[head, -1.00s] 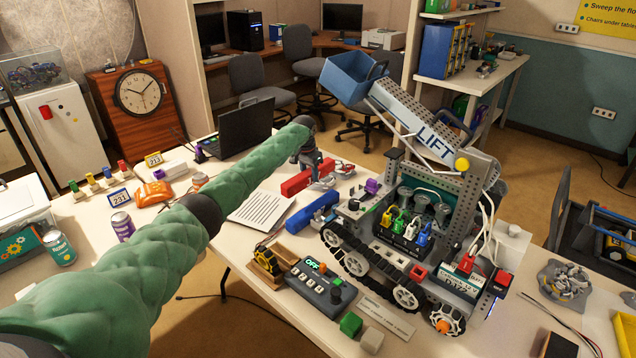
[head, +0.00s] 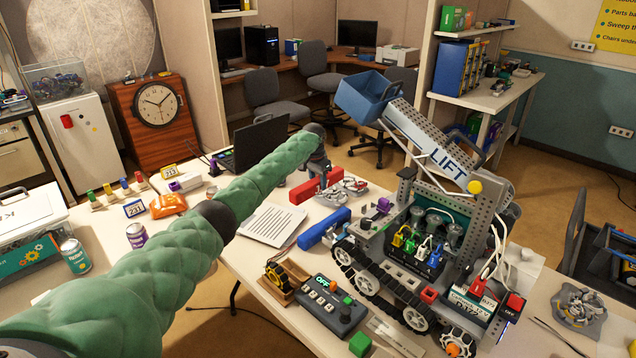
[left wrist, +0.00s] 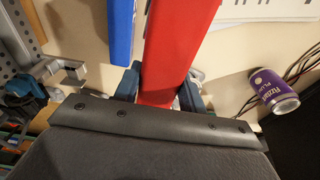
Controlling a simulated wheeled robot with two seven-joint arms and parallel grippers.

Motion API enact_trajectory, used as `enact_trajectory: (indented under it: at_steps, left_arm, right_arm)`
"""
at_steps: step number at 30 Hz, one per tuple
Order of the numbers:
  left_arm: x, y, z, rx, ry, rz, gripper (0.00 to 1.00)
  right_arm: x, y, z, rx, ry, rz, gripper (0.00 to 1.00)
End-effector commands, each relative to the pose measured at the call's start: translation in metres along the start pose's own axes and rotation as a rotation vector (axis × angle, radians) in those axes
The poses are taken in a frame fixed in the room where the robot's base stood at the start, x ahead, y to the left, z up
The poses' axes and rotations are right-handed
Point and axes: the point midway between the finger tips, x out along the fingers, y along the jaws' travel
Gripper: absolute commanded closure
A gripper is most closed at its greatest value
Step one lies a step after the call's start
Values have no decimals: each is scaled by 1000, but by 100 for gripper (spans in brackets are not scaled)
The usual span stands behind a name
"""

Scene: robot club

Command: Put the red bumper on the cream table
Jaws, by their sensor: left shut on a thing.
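The red bumper (head: 303,193) is a long red bar near the middle of the head view, low at the pale cream tabletop (head: 250,197). My left gripper (head: 326,182) reaches down over its right part, which is partly hidden. In the left wrist view the red bumper (left wrist: 168,55) runs between the two dark blue fingers of my left gripper (left wrist: 160,92), which is shut on it. I cannot tell whether the bumper touches the tabletop. My right gripper is not in view.
A blue bar (head: 322,229) lies close beside the red bumper. A tracked robot marked LIFT (head: 430,235) stands to the right. Printed paper (head: 272,225), a laptop (head: 258,143) and a purple can (head: 136,236) are nearby. A control box (head: 328,303) is in front.

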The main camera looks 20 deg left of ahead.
Motion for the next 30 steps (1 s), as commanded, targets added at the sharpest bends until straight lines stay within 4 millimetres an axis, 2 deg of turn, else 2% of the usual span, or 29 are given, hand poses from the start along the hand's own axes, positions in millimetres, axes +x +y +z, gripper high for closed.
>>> enact_trajectory:
  at_steps: [21,30]
  left_arm:
    - [-37,0,-5,0,1,0,88]
    - [-39,0,-5,0,1,0,88]
  right_arm:
    - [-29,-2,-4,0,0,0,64]
    - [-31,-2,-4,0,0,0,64]
